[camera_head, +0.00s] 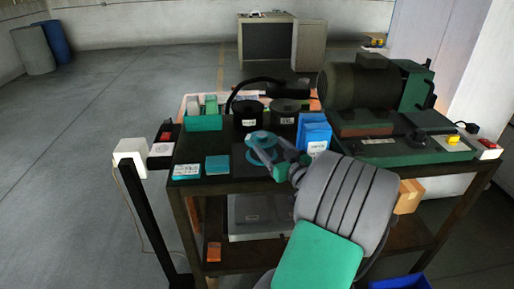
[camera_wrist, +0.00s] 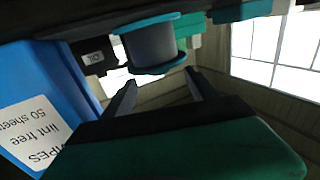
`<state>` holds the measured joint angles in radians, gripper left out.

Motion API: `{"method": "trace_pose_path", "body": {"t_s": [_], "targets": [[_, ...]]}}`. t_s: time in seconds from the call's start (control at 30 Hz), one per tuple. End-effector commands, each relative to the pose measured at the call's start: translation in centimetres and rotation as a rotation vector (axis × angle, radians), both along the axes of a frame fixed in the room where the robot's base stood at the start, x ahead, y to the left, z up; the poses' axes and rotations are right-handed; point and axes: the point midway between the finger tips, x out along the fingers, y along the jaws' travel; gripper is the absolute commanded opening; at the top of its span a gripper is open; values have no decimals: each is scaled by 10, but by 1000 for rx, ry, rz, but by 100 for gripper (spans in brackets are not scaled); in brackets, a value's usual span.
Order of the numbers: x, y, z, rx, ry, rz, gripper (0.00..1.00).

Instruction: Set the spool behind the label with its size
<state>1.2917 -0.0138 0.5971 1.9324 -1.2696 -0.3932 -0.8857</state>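The spool (camera_head: 262,136) has teal flanges and a grey core. It stands upright over the dark area at the middle of the cart top, and also shows in the wrist view (camera_wrist: 150,45). My gripper (camera_head: 263,147) is at the spool, with its two fingers apart. In the wrist view the fingertips (camera_wrist: 160,77) lie near the two edges of the spool's nearer flange. I cannot tell whether they touch it. No readable size label shows; small white-marked teal packs (camera_head: 186,172) lie at the cart's front left.
A blue wipes box (camera_head: 314,130) is close on the right and shows in the wrist view (camera_wrist: 38,110). A teal bin (camera_head: 204,122) is at back left.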

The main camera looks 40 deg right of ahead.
Motion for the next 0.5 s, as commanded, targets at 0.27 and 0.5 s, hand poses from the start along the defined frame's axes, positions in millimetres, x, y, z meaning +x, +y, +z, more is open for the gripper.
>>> {"method": "trace_pose_path", "body": {"t_s": [0.27, 0.5], "targets": [[44, -12, 2, 2, 2, -3, 65], [53, -14, 0, 1, 2, -4, 65]]}}
